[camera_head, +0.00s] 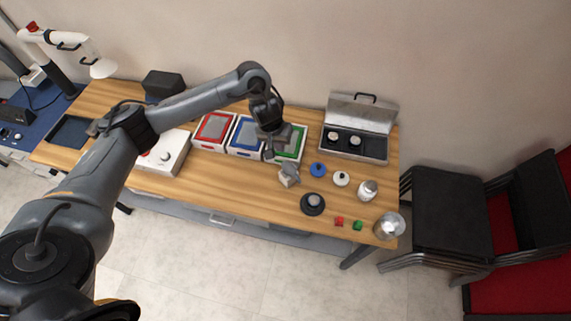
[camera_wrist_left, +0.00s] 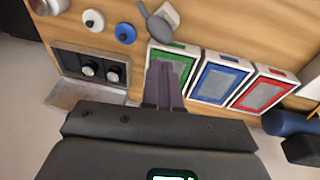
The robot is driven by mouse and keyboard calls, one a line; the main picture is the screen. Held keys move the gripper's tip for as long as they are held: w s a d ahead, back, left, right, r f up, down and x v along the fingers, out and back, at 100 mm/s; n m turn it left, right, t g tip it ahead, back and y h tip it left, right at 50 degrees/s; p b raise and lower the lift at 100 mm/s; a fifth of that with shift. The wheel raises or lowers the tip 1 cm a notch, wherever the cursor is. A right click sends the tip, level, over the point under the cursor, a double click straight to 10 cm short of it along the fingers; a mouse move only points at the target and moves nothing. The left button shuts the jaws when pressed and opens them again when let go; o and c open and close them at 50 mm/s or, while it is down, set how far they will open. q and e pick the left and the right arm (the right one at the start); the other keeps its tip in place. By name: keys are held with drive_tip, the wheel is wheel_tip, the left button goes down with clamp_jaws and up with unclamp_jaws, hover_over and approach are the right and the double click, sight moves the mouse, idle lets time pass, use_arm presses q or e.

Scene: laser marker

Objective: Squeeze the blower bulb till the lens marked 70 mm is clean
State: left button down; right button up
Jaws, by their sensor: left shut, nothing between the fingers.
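My left gripper (camera_head: 269,153) is shut and empty, above the near-left part of the green-framed tray. In the left wrist view its fingers (camera_wrist_left: 164,68) lie together over that tray. A grey bulb with a thin nozzle, which looks like the blower bulb (camera_head: 288,170), rests at a pale block in front of the trays; it also shows in the left wrist view (camera_wrist_left: 157,27), apart from the fingers. Round lens-like pieces include a blue one (camera_head: 318,169), a white one (camera_head: 341,178) and a black one (camera_head: 312,203). No 70 mm marking is readable. My right gripper is not in view.
Red (camera_head: 213,131), blue (camera_head: 245,137) and green (camera_head: 290,143) framed trays stand in a row. An open metal case (camera_head: 375,152) holds two round pieces. Jars (camera_head: 368,190) and red and green blocks (camera_head: 358,225) are at right. The front middle of the table is clear.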

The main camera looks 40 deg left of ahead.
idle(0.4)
use_arm(q)
drive_tip(key=b, duration=0.6)
hover_over(288, 166)
drive_tip(key=s, duration=0.2)
drive_tip(key=f, duration=1)
drive_tip(key=shift+w+f, duration=0.2)
drive_tip(key=shift+w, duration=0.05)
drive_tip(key=shift+w+f, duration=0.2)
drive_tip(key=shift+f, duration=0.65)
drive_tip(key=shift+w+f, duration=0.2)
drive_tip(key=shift+f, duration=0.6)
